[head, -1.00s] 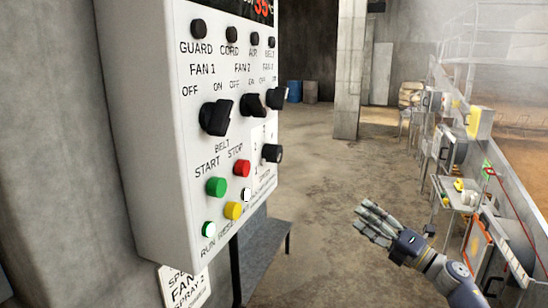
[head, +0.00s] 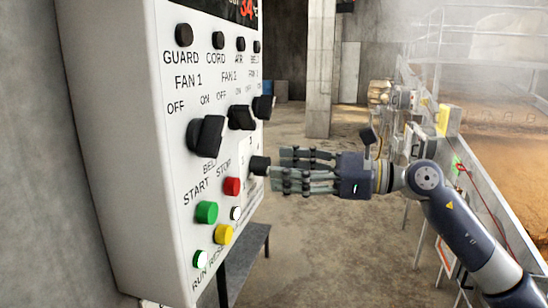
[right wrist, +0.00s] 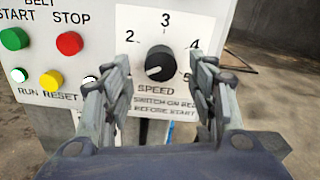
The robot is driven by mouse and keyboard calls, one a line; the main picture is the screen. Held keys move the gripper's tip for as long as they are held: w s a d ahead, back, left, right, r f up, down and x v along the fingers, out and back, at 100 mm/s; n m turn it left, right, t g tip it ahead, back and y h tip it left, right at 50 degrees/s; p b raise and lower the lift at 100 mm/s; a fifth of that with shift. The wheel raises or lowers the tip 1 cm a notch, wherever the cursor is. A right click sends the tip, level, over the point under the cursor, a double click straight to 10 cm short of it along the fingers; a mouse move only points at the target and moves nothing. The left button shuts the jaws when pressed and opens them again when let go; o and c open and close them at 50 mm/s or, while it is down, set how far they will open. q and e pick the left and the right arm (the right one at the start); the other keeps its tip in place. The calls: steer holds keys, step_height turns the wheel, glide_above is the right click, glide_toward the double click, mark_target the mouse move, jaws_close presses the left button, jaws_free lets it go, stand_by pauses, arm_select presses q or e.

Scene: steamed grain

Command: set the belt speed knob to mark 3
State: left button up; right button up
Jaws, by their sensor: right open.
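The black belt speed knob (right wrist: 160,63) sits on a white plate marked SPEED in the right wrist view. Its white line points to the lower left, away from the 3 at the top. The 2, 3 and 5 show; the lower left of the scale is hidden by a finger. In the head view the knob (head: 260,165) sticks out from the panel's right part. My right gripper (head: 279,171) is open, its fingertips just short of the knob; in the right wrist view its fingers (right wrist: 160,85) stand on both sides, apart from it. My left gripper is not in view.
The control panel (head: 130,150) carries fan switches (head: 207,134), a red stop button (head: 233,186), a green start button (head: 206,212) and a yellow reset button (head: 224,234) close to the knob. A grey bench (head: 243,262) stands below.

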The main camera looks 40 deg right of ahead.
mark_target(260, 166)
steer(key=shift+p+x, duration=0.55)
steer(key=shift+x, duration=0.85)
steer(key=c, duration=1.1)
